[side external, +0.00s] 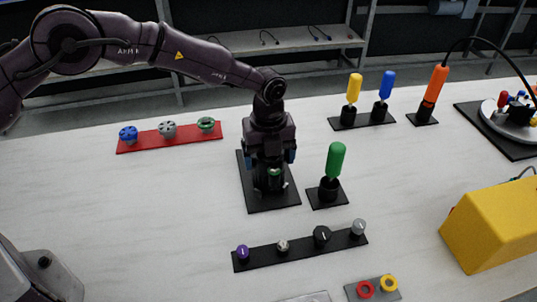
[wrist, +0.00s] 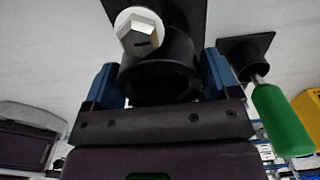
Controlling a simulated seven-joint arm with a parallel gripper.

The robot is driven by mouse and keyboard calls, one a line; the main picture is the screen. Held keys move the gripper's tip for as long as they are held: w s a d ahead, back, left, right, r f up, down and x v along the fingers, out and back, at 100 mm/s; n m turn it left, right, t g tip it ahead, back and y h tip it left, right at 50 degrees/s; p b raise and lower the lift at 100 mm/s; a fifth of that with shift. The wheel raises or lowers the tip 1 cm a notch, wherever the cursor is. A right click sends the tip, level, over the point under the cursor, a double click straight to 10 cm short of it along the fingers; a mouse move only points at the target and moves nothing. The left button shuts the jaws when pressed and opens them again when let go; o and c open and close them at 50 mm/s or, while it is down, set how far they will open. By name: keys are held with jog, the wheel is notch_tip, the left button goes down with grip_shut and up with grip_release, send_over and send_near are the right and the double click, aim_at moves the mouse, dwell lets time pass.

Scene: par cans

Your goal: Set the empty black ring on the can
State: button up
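My gripper (side external: 268,160) points straight down over a black base plate (side external: 288,196). In the wrist view its two blue fingers (wrist: 158,85) stand on either side of a round black ring (wrist: 160,66) with a dark opening and appear to press on it. A pale hexagonal knob (wrist: 138,32) overlaps the ring in the wrist view. Whether the ring touches the can is hidden.
A green-handled tool (side external: 336,160) stands close on the right; it also shows in the wrist view (wrist: 282,120). A red strip (side external: 150,144) with knobs lies left, a black knob strip (side external: 300,252) in front. A yellow block (side external: 490,228) is at right.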

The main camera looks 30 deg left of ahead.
jog(key=shift+o, duration=0.3)
jog(key=o, duration=0.3)
notch_tip(320, 180, up, 13)
dwell(0.7)
